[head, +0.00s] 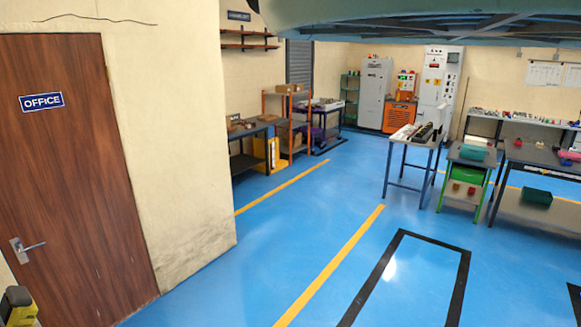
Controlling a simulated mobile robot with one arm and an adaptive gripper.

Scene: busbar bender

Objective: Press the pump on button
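No pump on button can be made out in the head view. Far off at the back wall stands an orange machine (399,116) with a small panel (406,83) on top that has coloured spots. Grey and white cabinets (436,88) with small coloured marks stand beside it. All of these are too small to read, and I cannot tell which one carries the button. My gripper is not in view.
A brown office door (75,180) and a jutting wall (180,130) fill the left. Shelves (285,120) line the wall beyond. Tables (411,139) and a green cart (466,170) stand at right. Blue floor (290,240) is clear in the middle.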

